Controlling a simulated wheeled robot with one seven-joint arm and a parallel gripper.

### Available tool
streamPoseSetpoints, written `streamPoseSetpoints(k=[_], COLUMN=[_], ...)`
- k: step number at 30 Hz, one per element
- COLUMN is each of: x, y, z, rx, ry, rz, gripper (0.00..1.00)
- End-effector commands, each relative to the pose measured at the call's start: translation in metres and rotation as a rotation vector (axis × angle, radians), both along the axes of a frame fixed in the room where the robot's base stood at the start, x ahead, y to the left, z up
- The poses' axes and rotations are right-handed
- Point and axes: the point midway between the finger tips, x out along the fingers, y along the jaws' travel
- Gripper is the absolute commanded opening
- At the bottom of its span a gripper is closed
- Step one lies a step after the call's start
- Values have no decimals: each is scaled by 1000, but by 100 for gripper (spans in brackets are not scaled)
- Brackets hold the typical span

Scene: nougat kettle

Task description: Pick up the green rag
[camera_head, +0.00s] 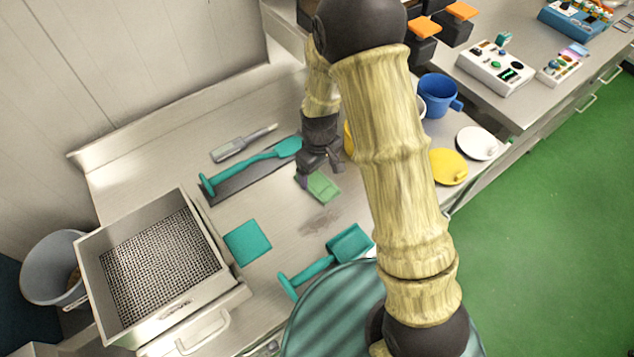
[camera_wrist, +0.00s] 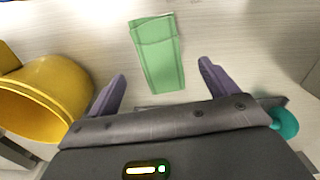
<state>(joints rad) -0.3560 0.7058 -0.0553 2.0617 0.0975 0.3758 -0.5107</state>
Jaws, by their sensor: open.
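The green rag (camera_head: 323,187) lies folded flat on the metal counter, left of my bamboo-patterned arm in the head view. In the wrist view the rag (camera_wrist: 158,55) is ahead of my fingertips, roughly centred between their lines, with its long side running away from me. My gripper (camera_head: 318,170) is above the counter at the rag's upper left edge in the head view. In the wrist view my gripper (camera_wrist: 163,80) has its two purple fingers apart with nothing held. The fingers do not appear to touch the rag.
A yellow container (camera_wrist: 45,95) stands close to the left finger in the wrist view. A teal spatula (camera_head: 250,165) lies on a dark strip beside my gripper. A teal square (camera_head: 247,242) and a teal scoop (camera_head: 330,258) lie nearer. A sieve box (camera_head: 212,232) stands at left.

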Motion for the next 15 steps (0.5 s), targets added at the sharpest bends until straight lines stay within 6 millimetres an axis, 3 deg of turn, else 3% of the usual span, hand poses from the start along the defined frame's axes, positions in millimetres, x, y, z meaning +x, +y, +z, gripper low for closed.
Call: streamPoseSetpoints(k=[15], x=[1], y=[2], z=[-48], rx=[-1], ry=[2], rz=[-1], gripper=[85])
